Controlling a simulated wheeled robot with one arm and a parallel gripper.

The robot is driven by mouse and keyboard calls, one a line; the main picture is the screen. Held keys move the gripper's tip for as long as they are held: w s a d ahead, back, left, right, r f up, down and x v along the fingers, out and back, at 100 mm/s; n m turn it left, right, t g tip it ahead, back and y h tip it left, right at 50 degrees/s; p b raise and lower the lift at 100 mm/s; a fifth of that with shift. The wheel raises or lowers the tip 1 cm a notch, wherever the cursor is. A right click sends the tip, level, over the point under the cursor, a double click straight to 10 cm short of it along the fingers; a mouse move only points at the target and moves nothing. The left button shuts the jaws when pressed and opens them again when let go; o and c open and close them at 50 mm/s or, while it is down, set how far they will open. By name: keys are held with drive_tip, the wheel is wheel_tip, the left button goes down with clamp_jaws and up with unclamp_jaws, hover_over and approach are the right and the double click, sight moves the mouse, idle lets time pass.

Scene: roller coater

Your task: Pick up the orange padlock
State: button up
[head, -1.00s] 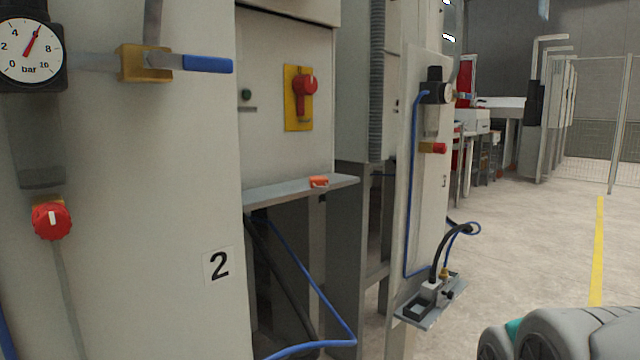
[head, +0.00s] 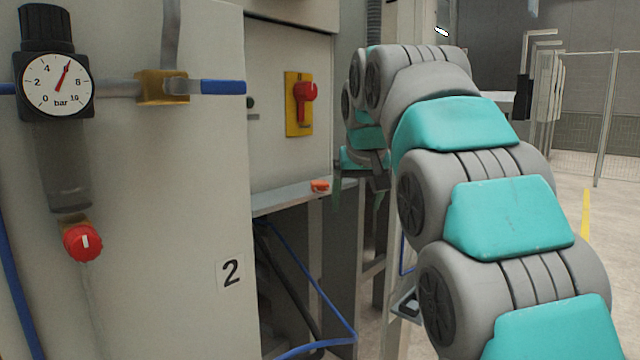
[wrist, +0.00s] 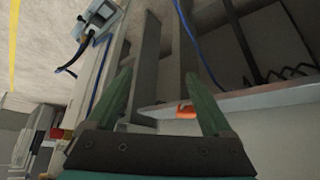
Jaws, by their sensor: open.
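The orange padlock (head: 319,186) lies on a narrow grey shelf (head: 280,201) below the red rotary switch in the head view. In the wrist view the padlock (wrist: 186,110) shows between my fingers, close to one of them, at the edge of the shelf (wrist: 262,98). My gripper (head: 357,200) is at the right end of the shelf in the head view, partly hidden by my own arm. In the wrist view my gripper (wrist: 158,92) is open, its two green fingers apart with nothing held. I cannot tell how far the padlock is from the fingertips.
A red switch on a yellow plate (head: 300,104) is on the cabinet wall above the shelf. A pressure gauge (head: 58,84), a blue-handled valve (head: 200,87) and a red knob (head: 83,242) stick out at the left. A blue hose (head: 315,290) runs below the shelf.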

drive_tip(key=t+y, duration=0.1)
drive_tip(key=t, duration=0.1)
approach(320, 182)
drive_tip(key=shift+n, duration=0.4)
drive_tip(key=shift+p+x, duration=0.45)
drive_tip(key=shift+x, duration=3.75)
drive_tip(key=shift+s, duration=0.15)
drive_tip(key=shift+c, duration=0.2)
clamp_jaws()
